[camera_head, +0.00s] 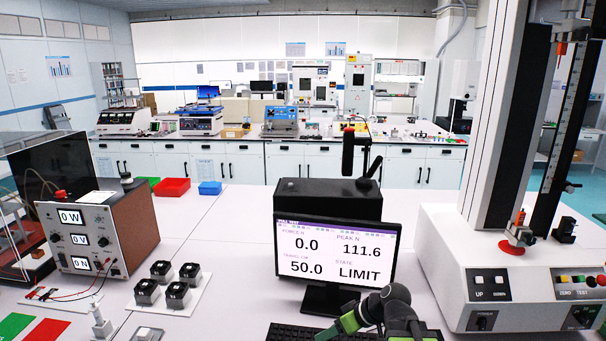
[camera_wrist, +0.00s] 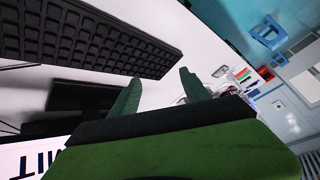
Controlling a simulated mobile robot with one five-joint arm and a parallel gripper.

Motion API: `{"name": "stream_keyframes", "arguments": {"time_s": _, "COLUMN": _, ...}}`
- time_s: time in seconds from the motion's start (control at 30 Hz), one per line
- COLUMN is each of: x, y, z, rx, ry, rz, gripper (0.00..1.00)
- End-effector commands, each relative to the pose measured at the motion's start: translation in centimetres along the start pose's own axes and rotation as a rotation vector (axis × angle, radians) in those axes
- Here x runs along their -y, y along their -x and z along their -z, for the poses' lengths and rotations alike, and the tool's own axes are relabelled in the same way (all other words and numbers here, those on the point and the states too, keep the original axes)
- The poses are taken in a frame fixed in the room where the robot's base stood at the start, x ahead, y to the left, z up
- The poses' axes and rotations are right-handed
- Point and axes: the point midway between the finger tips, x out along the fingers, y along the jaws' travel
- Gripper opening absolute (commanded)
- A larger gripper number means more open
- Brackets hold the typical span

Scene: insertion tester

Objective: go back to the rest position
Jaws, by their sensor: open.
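My gripper (camera_head: 335,327) shows at the bottom of the head view, with green fingers and a dark arm, in front of the monitor's lower right part and over the keyboard area. In the wrist view my gripper (camera_wrist: 158,84) has its two green fingers spread apart with nothing between them. The monitor (camera_head: 337,262) reads force 0.0, peak 111.6, travel 50.0 and state LIMIT. The black keyboard (camera_head: 285,332) lies below it and also shows in the wrist view (camera_wrist: 100,38), beyond the fingers.
The insertion tester (camera_head: 525,285) with its tall column stands at the right. Red (camera_head: 172,187) and blue (camera_head: 210,188) bins sit farther back.

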Motion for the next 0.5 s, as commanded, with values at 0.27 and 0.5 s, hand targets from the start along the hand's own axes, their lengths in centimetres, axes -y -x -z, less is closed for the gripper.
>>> {"name": "stream_keyframes", "arguments": {"time_s": 0.27, "x": -0.5, "y": 0.1, "z": -9.0, "rx": 0.451, "ry": -0.341, "rz": -0.313, "gripper": 0.55}}
{"name": "stream_keyframes", "arguments": {"time_s": 0.5, "x": -2.3, "y": 2.7, "z": -12.1, "rx": 0.517, "ry": -0.637, "rz": -0.504, "gripper": 0.55}}
